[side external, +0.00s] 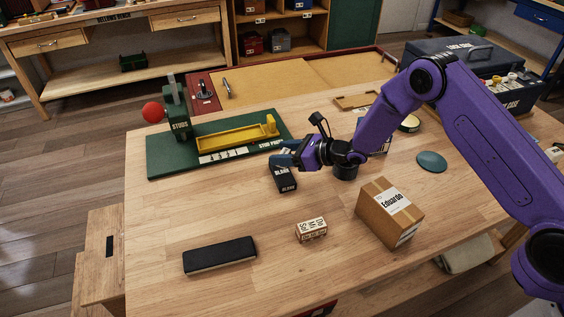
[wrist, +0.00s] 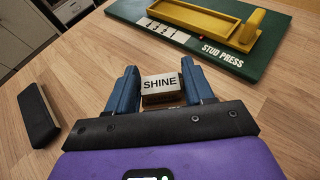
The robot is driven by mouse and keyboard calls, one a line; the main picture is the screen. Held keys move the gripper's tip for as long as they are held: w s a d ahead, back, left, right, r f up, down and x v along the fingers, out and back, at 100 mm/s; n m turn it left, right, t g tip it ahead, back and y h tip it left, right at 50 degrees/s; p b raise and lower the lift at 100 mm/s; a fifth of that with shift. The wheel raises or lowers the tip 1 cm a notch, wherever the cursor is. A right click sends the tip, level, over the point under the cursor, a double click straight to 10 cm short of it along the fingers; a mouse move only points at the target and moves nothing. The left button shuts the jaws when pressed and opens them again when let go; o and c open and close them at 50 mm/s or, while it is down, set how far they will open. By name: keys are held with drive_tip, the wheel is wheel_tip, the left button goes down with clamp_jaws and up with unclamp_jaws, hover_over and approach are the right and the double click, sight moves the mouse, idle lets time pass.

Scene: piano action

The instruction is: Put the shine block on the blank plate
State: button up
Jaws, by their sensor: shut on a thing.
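The shine block (wrist: 159,85), with a white top lettered SHINE, sits between the two blue fingers of my gripper (wrist: 160,88). My gripper is shut on it. I cannot make out that plate in the wrist view.
The green stud press (side external: 165,160) with its yellow tray stands just behind my gripper. A black bar (side external: 220,256), a small lettered block (side external: 311,229) and a cardboard box (side external: 390,212) lie nearer. A teal disc (side external: 431,162) lies to the right.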

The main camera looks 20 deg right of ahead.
sight(282, 172)
drive_tip(key=shift+w+a+f, duration=0.15)
drive_tip(key=shift+w+f, duration=0.1)
drive_tip(key=shift+f, duration=0.1)
drive_tip(key=shift+w+a+f, duration=0.1)
drive_tip(key=shift+f, duration=1.55)
drive_tip(key=o, duration=1)
drive_tip(key=shift+f, duration=0.15)
drive_tip(key=shift+r, duration=0.2)
drive_tip(key=v, duration=1.2)
